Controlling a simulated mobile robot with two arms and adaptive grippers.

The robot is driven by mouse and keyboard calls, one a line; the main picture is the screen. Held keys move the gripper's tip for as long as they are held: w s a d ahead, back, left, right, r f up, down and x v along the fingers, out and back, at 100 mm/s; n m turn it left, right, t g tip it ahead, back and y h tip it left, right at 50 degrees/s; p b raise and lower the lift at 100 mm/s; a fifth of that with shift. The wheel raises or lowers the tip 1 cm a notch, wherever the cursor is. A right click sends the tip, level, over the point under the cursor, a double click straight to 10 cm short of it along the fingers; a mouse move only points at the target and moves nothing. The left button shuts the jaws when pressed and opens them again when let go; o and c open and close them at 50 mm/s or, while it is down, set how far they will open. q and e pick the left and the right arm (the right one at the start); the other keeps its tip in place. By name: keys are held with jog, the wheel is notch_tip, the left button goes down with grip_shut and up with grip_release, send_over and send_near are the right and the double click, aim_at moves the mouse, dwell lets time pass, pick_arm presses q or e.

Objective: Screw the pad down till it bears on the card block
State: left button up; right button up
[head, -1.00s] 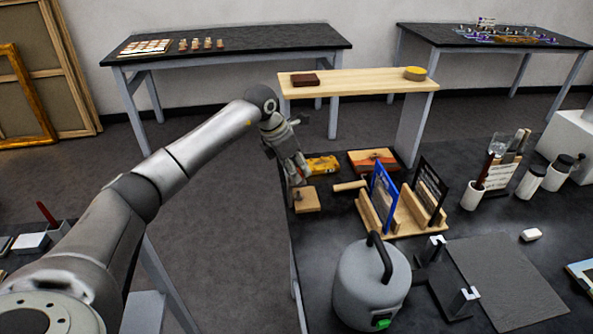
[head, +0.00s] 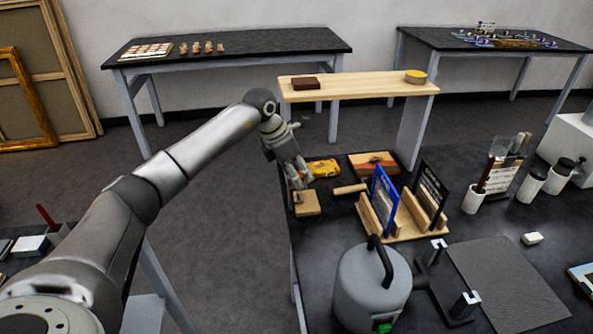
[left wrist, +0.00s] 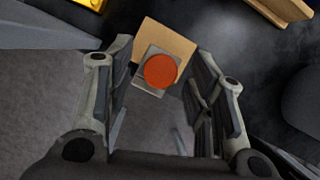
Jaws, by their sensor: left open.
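In the left wrist view a round orange-red knob (left wrist: 161,71) sits on a grey metal clamp piece (left wrist: 142,82). Under it lies a tan card block (left wrist: 167,42), which in the head view (head: 308,206) is at the near bench's left edge. My left gripper (left wrist: 163,52) is open, pointing down, one finger on each side of the knob and apart from it. In the head view my left gripper (head: 298,182) is over the block and hides most of the clamp. The pad under the screw is hidden, so its gap to the block cannot be told. My right gripper is not in view.
A yellow object (head: 324,168) lies behind the block. To the right stand a wooden rack (head: 405,228) with a blue-framed panel (head: 384,197) and a grey canister (head: 368,285). A wooden shelf (head: 360,82) rises behind. Left of the bench is open floor.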

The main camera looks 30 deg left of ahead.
pick_arm(q)
jog(key=shift+r, duration=0.1)
jog(key=v, duration=1.1)
jog(key=shift+s+a+r, duration=0.15)
jog(key=shift+a+r, duration=0.05)
jog(key=shift+r, duration=0.15)
